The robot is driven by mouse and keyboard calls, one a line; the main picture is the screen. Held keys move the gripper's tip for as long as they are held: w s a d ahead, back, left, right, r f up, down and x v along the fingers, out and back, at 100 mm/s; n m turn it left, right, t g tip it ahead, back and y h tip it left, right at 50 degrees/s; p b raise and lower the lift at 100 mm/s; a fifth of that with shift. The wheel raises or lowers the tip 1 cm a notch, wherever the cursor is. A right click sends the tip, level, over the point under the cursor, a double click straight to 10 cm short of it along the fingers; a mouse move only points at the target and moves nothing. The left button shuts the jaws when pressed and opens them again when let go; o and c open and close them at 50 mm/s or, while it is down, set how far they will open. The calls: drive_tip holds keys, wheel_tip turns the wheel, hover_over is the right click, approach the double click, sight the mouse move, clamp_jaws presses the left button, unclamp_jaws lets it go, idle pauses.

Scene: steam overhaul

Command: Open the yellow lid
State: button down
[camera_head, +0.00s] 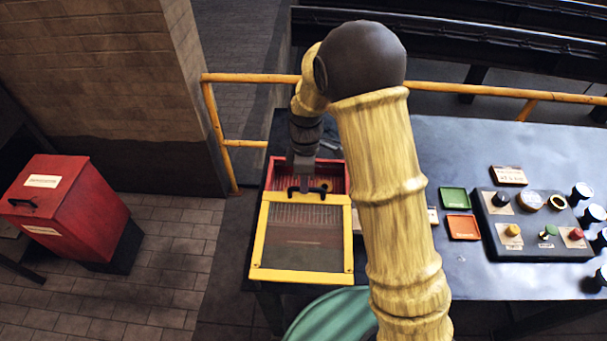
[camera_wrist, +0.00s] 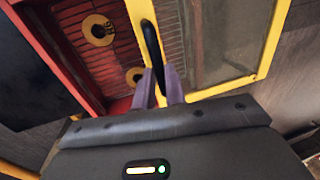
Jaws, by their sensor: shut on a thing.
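The yellow lid (camera_head: 300,276) is a flat yellow frame around a clear, dusky pane. It lies over the near part of a red box (camera_head: 277,172) on the table; the far strip of the box is uncovered. A black bar handle (camera_head: 321,190) stands on the lid's far edge. My gripper (camera_head: 304,186) is at this handle. In the wrist view my gripper's two purple-grey fingers (camera_wrist: 159,88) are closed around the handle (camera_wrist: 151,48). The yellow frame also shows there (camera_wrist: 232,88). My arm hides part of the table to the right of the lid.
Ring-shaped parts (camera_wrist: 98,30) lie on the ribbed floor inside the box. Right on the table (camera_head: 450,135) are a green tray (camera_head: 454,198), an orange tray (camera_head: 463,227) and a dark control panel (camera_head: 535,240). A yellow rail (camera_head: 470,90) runs behind; a red bin (camera_head: 70,208) stands left.

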drive_tip(key=shift+s+d, duration=0.1)
drive_tip(key=shift+s, duration=0.4)
drive_tip(key=shift+w, duration=0.2)
drive_tip(key=c, duration=1.5)
unclamp_jaws()
drive_tip(key=shift+o, duration=0.2)
drive_tip(key=shift+r, duration=0.1)
drive_tip(key=shift+r, duration=0.2)
drive_tip(key=w+r+b, duration=0.2)
drive_tip(key=w+r, duration=0.1)
drive_tip(key=r, duration=1.3)
drive_tip(key=shift+r+b, duration=0.25)
drive_tip(key=shift+b, duration=0.05)
drive_tip(key=shift+w, duration=0.1)
